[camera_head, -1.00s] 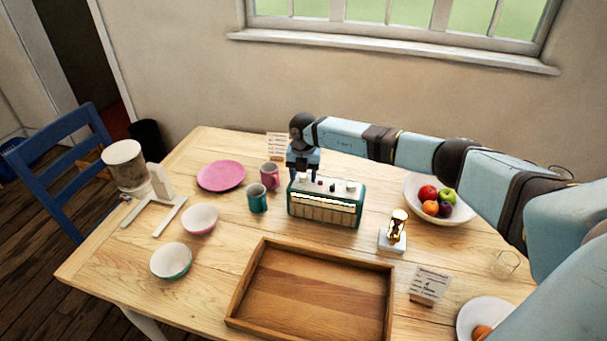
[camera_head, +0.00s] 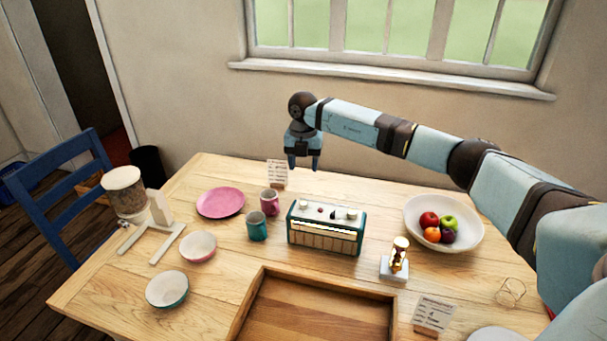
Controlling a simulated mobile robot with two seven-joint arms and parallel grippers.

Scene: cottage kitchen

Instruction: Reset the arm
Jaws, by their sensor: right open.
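My right arm reaches in from the right across the back of the table. My right gripper (camera_head: 303,166) points down with its two fingers apart and nothing between them. It is above and behind the teal radio-like box (camera_head: 325,238), clear of it. The box stands upright on the table with knobs on its white top. My left gripper is not in view.
A pink mug (camera_head: 270,202), a teal mug (camera_head: 257,227) and a card (camera_head: 277,173) stand near the box. A fruit bowl (camera_head: 415,209), an hourglass (camera_head: 399,253) and a wooden tray (camera_head: 250,300) are also on the table (camera_head: 210,270). A window (camera_head: 400,25) is behind.

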